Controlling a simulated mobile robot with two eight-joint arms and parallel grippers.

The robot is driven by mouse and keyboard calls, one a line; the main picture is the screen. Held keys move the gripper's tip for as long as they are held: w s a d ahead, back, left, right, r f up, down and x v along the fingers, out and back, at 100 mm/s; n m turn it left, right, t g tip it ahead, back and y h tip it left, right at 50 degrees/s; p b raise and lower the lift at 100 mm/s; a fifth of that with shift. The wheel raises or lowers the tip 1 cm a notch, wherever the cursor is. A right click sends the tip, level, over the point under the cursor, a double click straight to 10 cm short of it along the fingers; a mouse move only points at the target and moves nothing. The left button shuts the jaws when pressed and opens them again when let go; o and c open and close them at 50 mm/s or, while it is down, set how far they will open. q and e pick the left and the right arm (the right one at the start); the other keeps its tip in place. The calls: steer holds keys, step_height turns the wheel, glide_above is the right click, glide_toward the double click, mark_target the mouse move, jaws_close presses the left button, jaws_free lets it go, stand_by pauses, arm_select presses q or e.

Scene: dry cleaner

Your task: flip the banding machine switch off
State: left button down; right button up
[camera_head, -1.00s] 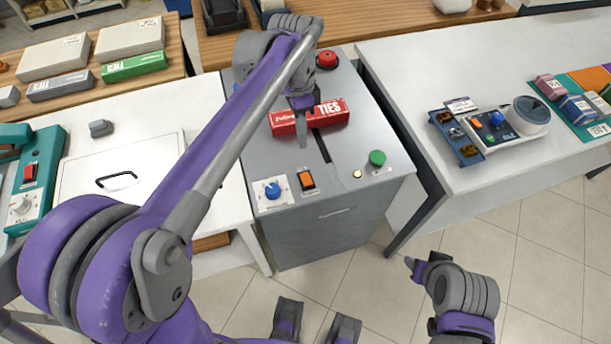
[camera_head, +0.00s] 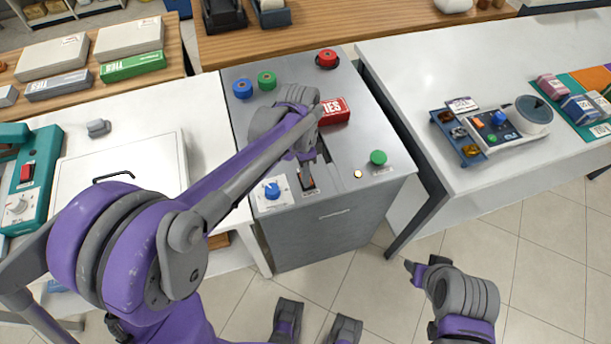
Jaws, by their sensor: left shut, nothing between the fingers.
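The banding machine (camera_head: 345,195) is a grey cabinet in the middle of the view. Its rocker switch (camera_head: 308,185) is on the front part of the top, between a blue dial and a small round lamp. My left gripper (camera_head: 307,178) is shut and empty, pointing down, with its fingertips at the switch. They cover part of it; I cannot tell whether they touch it or which way the rocker is tipped. My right gripper (camera_head: 412,266) is low at the right, over the floor, away from the machine; its jaw state is unclear.
The blue dial (camera_head: 272,190), lamp (camera_head: 357,174), green button (camera_head: 378,157) and red button (camera_head: 327,59) are on the machine's top. A red TIES box (camera_head: 334,111) lies partly behind my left arm. White tables flank the machine.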

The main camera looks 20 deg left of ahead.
arm_select(q)
steer(key=shift+f, duration=0.1)
steer(key=shift+s+d+f+t, duration=0.1)
steer(key=shift+f+t, duration=0.2)
steer(key=shift+f, duration=0.05)
steer(key=shift+r, duration=0.1)
steer(key=shift+w+a+r, duration=0.3)
steer(key=shift+w+a, duration=0.15)
steer(key=shift+w, duration=0.2)
steer(key=shift+r, duration=0.1)
steer(key=shift+d+r+p, duration=0.15)
steer(key=shift+r+p, duration=0.2)
steer(key=shift+p, duration=0.05)
steer(key=r+p, duration=0.2)
steer(key=r, duration=0.1)
steer(key=shift+s+d+r, duration=0.15)
steer(key=shift+d, duration=0.05)
step_height(320, 180, up, 10)
steer(key=s, duration=0.2)
steer(key=shift+d+f+p, duration=0.2)
steer(key=shift+d+p, duration=0.1)
steer(key=shift+d, duration=0.15)
